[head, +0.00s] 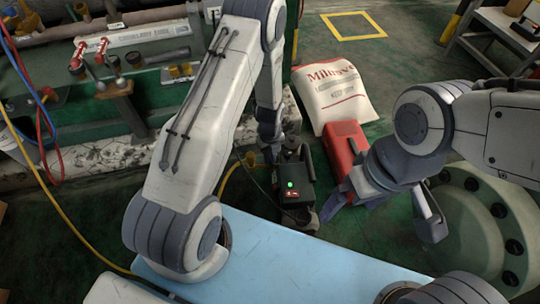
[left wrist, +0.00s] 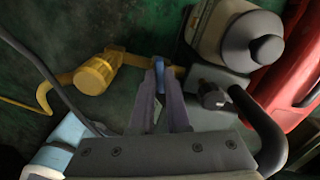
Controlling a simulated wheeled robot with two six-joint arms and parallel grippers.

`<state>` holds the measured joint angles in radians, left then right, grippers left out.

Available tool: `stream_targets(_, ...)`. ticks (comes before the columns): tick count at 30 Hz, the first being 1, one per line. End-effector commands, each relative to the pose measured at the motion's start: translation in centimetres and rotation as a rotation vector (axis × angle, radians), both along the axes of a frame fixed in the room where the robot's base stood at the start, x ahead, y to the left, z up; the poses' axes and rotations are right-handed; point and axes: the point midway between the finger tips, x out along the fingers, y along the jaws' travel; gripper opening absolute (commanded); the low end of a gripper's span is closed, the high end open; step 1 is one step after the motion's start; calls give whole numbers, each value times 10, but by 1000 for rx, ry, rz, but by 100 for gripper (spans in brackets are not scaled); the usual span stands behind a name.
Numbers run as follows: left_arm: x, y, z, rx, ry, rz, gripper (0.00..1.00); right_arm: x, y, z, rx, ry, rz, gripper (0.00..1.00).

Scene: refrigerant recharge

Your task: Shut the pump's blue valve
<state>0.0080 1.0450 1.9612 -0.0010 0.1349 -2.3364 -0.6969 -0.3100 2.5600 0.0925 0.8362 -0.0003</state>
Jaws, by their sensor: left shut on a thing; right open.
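The pump (head: 294,188) stands on the green floor just beyond the pale blue surface, with a lit green light and a red display. My left gripper (head: 270,150) reaches down behind it, and its fingertips are hard to make out there. In the left wrist view my left gripper (left wrist: 161,88) is shut on the small blue valve handle (left wrist: 158,64), beside the pump's dark body (left wrist: 215,85). A brass-yellow fitting (left wrist: 178,71) shows next to the handle. My right gripper (head: 385,212) is open and empty, right of the pump and in front of the red case.
A yellow hose connector (left wrist: 97,74) lies left of the handle. A red case (head: 347,143) and a white sack (head: 335,92) lie behind the pump. A large pale flanged drum (head: 482,235) stands at the right. The pale blue surface (head: 290,250) is bare in front.

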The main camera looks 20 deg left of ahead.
Motion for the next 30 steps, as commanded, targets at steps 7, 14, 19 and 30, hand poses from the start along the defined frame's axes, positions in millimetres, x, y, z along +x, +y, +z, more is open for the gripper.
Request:
stream_targets(7, -1, 0, 0, 0, 3, -108, 0, 0, 0, 7, 0, 0, 0, 100)
stream_targets(14, -1, 0, 0, 0, 3, -109, 0, 0, 0, 7, 0, 0, 0, 100)
stream_targets(19, -2, 0, 2, 0, 4, -170, 0, 0, 0, 13, 0, 0, 0, 100)
stream_targets(30, -1, 0, 0, 0, 3, -320, 50, 0, 0, 19, 0, 0, 0, 100)
